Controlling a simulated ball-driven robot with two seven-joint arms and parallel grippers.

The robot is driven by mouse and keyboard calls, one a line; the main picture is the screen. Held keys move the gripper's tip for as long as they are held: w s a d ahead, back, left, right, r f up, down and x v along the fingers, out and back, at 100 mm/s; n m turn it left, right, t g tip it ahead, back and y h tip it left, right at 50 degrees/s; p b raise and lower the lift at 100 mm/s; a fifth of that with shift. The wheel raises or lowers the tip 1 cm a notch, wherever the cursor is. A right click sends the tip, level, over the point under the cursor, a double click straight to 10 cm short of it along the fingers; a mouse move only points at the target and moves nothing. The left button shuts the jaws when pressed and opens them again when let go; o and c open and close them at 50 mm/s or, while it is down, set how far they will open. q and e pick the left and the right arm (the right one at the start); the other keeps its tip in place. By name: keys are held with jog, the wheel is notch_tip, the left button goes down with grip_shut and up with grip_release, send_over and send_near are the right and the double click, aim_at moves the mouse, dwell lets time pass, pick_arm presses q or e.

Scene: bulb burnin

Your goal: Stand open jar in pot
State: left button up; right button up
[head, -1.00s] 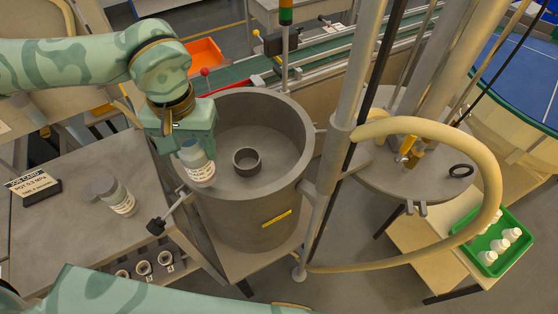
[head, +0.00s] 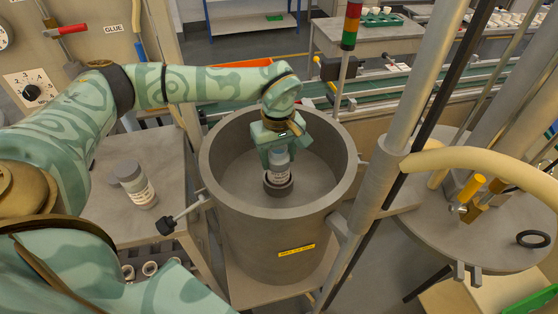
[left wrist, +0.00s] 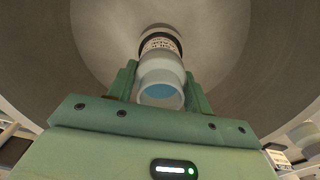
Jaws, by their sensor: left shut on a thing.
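The large grey pot (head: 215,200) stands in the middle of the head view, open at the top. Inside it is a small dark ring holder (head: 278,188). My left gripper (head: 277,152) reaches down into the pot and is shut on a white labelled jar (head: 281,168). The jar is upright, and its lower end overlaps the ring holder. In the left wrist view the jar (left wrist: 161,72) has no lid, shows blue inside, and its far end lies at the dark ring (left wrist: 160,30). I cannot tell whether it rests on the bottom. My right gripper is out of view.
A grey-topped jar (head: 135,187) stands on the side table (head: 105,225) left of the pot. A clamp handle (head: 182,218) sticks out at the pot's left. A metal post (head: 395,130) and a thick beige hose (head: 480,165) stand close on the right.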

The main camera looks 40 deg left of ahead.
pick_arm(q)
jog(key=shift+f, duration=0.6)
jog(key=shift+f, duration=0.1)
jog(key=o, duration=1.3)
jog(key=shift+c, duration=0.2)
notch_tip(320, 180, up, 12)
jog(key=p, duration=0.3)
